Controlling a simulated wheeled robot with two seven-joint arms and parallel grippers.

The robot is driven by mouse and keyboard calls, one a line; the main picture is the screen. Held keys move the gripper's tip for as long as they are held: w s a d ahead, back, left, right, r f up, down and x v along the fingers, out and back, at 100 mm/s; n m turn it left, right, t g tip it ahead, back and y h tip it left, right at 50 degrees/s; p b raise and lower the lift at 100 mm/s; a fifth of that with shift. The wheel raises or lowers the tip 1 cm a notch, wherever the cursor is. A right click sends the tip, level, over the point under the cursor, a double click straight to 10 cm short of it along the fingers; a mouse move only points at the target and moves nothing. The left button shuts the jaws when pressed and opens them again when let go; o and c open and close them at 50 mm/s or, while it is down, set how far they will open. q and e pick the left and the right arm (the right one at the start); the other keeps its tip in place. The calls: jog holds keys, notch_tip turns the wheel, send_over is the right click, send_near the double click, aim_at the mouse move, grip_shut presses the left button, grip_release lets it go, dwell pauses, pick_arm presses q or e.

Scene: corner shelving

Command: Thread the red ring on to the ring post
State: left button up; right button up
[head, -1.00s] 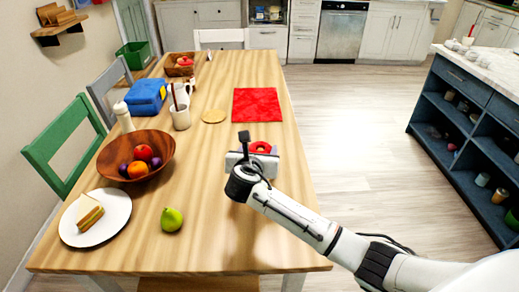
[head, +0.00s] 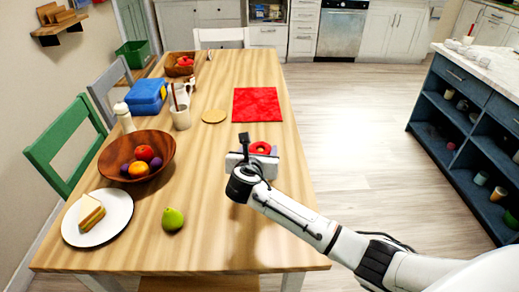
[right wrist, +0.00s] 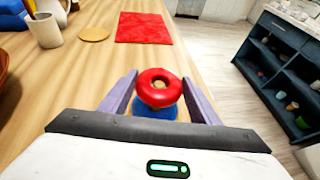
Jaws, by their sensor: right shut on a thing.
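The red ring (head: 260,147) is held at my right gripper (head: 260,154), over the right side of the wooden table. In the right wrist view the ring (right wrist: 159,75) sits between the two purple-grey fingers of the gripper (right wrist: 160,92), which is shut on it. A blue round piece (right wrist: 155,109), which looks like the base of the ring post, shows just below the ring. A small tan spot shows in the ring's hole; I cannot tell whether it is the post's tip or the table. My gripper hides the post in the head view. My left gripper is not in view.
A red cloth (head: 257,105) and a round tan mat (head: 214,116) lie beyond the gripper. A wooden fruit bowl (head: 119,153), a sandwich plate (head: 113,221), a green pear (head: 172,219) and a mug (head: 181,120) stand to the left. The table's right edge is close.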

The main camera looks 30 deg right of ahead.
jog(key=o, duration=1.1)
pick_arm(q)
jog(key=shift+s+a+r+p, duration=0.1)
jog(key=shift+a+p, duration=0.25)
jog(key=shift+p, duration=0.15)
pick_arm(e)
jog(key=v, duration=1)
jog(key=shift+a, duration=0.15)
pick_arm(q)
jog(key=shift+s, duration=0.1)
pick_arm(e)
jog(key=shift+s, duration=0.1)
